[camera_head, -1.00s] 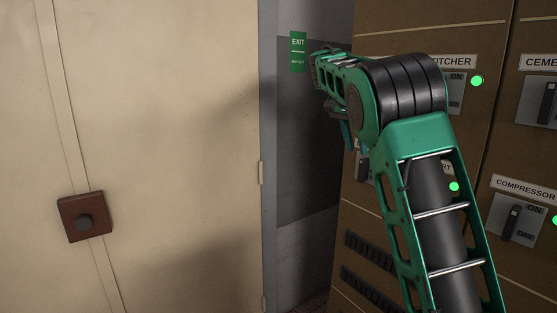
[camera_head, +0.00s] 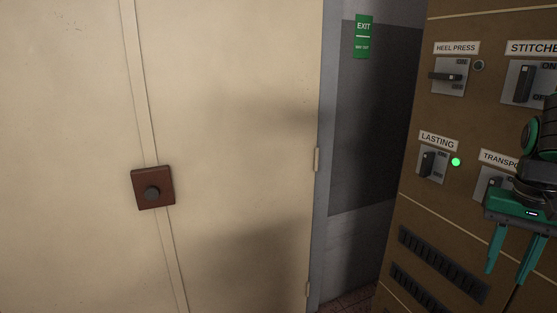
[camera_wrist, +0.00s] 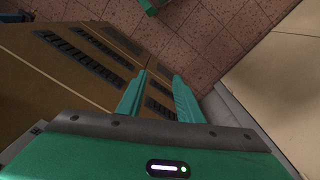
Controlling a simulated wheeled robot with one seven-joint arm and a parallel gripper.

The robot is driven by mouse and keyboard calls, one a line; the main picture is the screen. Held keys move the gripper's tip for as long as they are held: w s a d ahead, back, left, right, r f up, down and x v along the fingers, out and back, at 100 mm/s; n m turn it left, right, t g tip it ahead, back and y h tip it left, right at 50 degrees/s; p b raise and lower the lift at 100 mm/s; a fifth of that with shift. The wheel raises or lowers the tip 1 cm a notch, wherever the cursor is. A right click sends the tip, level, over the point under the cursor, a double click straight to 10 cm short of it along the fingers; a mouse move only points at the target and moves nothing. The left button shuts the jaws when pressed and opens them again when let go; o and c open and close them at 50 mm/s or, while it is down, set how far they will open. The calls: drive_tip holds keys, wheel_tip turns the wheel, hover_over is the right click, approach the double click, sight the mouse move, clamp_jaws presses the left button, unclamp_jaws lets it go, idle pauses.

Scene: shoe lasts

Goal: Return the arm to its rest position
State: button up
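My gripper (camera_head: 509,255) is at the right edge of the head view, in front of the brown switch cabinet (camera_head: 413,150). Its two teal fingers point down and stand apart with nothing between them. In the wrist view my gripper (camera_wrist: 158,95) also shows its fingers apart and empty, above the tiled floor (camera_wrist: 195,42) and beside the cabinet's vents. Part of my arm is cut off by the right edge of the head view.
The cabinet carries the heel press switch (camera_head: 448,76), lever sideways with a dark lamp, and the lasting switch (camera_head: 430,165) with a lit green lamp (camera_head: 456,162). A cream door (camera_head: 240,160) with a brown knob plate (camera_head: 153,188) fills the left. A green exit sign (camera_head: 364,36) hangs behind.

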drive_tip(key=s+a+f+n, duration=0.1)
drive_tip(key=s+a+f, duration=0.4)
drive_tip(key=s, duration=0.4)
drive_tip(key=shift+s+a+f+n+y, duration=0.3)
drive_tip(key=shift+s+f+n+y, duration=0.1)
drive_tip(key=shift+f, duration=0.35)
